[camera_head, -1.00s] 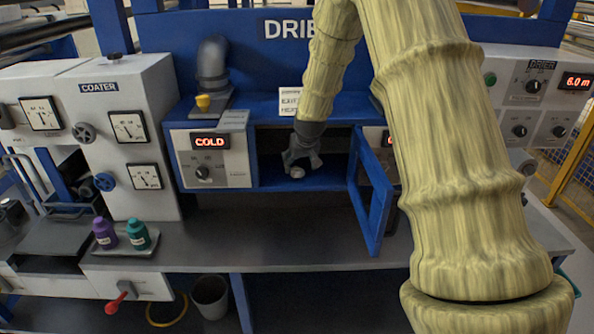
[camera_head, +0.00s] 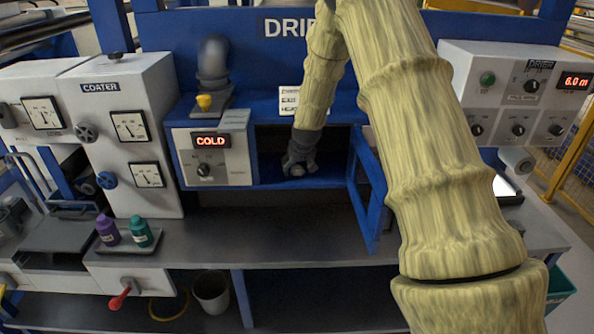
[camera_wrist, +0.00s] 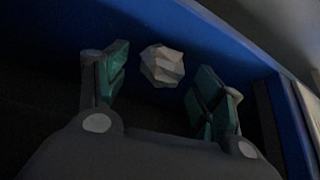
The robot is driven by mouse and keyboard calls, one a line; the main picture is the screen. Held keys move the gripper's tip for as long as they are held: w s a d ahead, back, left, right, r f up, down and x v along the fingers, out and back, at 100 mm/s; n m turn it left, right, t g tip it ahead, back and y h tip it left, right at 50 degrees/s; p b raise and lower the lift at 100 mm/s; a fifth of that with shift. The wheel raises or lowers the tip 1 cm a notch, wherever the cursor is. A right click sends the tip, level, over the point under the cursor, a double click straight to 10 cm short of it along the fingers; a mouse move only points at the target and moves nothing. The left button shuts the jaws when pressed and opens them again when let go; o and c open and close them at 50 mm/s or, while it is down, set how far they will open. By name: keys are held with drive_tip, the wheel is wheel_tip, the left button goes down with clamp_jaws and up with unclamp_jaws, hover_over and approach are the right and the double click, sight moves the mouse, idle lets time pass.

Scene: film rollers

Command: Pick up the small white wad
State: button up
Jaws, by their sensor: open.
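The small white wad (camera_wrist: 163,66) is a pale, crumpled, faceted lump on the blue floor of the drier's open compartment. In the head view the wad (camera_head: 297,170) shows small at my gripper's tips. My gripper (camera_head: 299,166) reaches down into the compartment. In the wrist view my gripper (camera_wrist: 158,82) is open, with a green-padded finger on each side of the wad. The wad lies between and slightly beyond the fingertips, with a gap to both. I cannot tell how high the fingers are above the floor.
The compartment's blue door (camera_head: 368,190) stands open on the right, close to my arm. A control panel reading COLD (camera_head: 211,158) is on the left. The compartment is dark inside.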

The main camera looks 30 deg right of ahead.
drive_tip(key=c, duration=0.7)
